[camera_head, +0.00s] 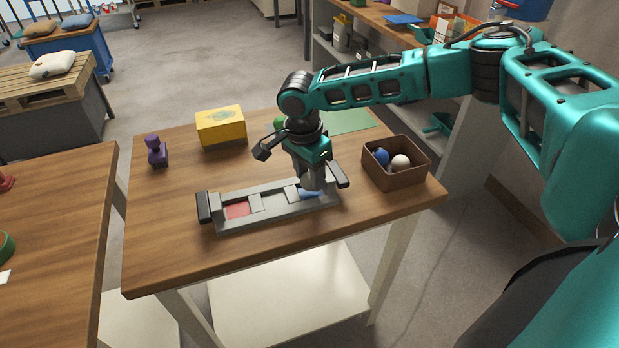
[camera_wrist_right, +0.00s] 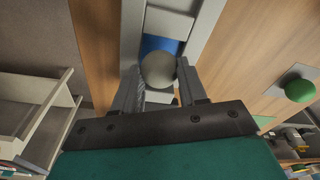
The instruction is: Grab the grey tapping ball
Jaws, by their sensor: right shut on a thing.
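The grey ball (camera_wrist_right: 158,70) is between the two fingers of my right gripper (camera_wrist_right: 160,76), which is shut on it. In the head view the right gripper (camera_head: 311,178) points down over the right end of a long grey tray (camera_head: 279,217), with the grey ball (camera_head: 310,182) partly showing at its tips. The ball is over or in the blue section (camera_wrist_right: 160,46) of the tray; I cannot tell if it still touches the tray. The tray also has a red section (camera_head: 238,210) at its left. My left gripper is not in view.
A brown box (camera_head: 397,179) with a blue ball (camera_head: 382,156) and a whitish ball (camera_head: 400,162) stands at the right. A yellow box (camera_head: 220,127) and a purple object (camera_head: 155,151) stand at the back left. A green ball (camera_wrist_right: 299,90) is near a green mat (camera_head: 352,121).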

